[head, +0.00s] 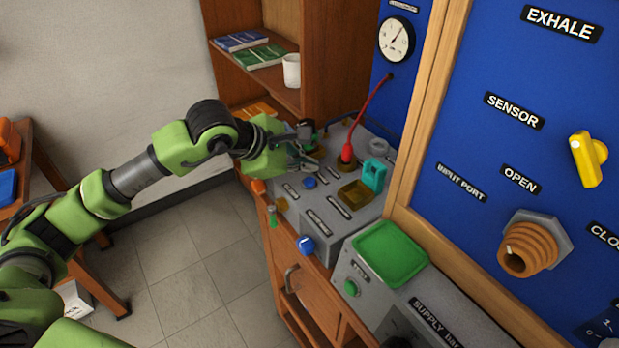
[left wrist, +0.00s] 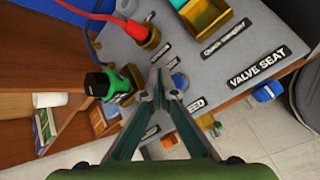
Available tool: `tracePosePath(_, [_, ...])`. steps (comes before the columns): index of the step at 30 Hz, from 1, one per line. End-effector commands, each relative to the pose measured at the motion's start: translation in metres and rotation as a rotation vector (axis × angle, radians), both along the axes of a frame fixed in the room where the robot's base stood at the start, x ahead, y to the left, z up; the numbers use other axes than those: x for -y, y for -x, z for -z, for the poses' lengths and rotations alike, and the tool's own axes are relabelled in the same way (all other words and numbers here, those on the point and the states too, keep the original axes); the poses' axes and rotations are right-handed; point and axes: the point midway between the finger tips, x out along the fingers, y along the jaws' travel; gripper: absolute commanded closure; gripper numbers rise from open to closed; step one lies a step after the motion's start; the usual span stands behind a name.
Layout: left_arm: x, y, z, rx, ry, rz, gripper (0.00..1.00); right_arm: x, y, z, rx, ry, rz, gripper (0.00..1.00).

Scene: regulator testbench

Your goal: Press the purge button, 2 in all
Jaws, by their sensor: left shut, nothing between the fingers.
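A round blue button (head: 310,182) sits on the grey bench panel; I cannot read a label that marks it as the purge button. In the left wrist view a blue button (left wrist: 180,80) shows just right of the fingertips, partly hidden by a finger. My left gripper (head: 306,160) is shut and empty over the panel, behind the blue button in the head view. Its closed fingers (left wrist: 159,80) also show in the left wrist view; whether they touch anything is unclear. A green button (head: 351,288) sits on the nearer grey box. My right gripper is not in view.
A red connector (head: 347,152) with a cable, a teal part (head: 374,175) and a yellow tray (head: 355,194) stand right of my gripper. A blue knob (head: 306,245) is on the bench front. A blue board (head: 520,110) stands at right.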

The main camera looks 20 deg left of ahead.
Motion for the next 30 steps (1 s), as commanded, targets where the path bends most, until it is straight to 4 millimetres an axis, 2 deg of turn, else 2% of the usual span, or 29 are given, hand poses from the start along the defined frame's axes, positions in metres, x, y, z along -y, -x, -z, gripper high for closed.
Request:
tracePosePath(1, [0.000,0.000,-0.009,0.002,0.000,0.001,1.00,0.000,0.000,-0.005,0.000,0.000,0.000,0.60])
tracePosePath(10, [0.000,0.000,-0.036,0.000,0.000,0.000,1.00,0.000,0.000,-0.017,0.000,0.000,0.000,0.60])
tracePosePath(30, [0.000,0.000,-0.036,-0.001,0.000,0.001,1.00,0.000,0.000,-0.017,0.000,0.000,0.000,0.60])
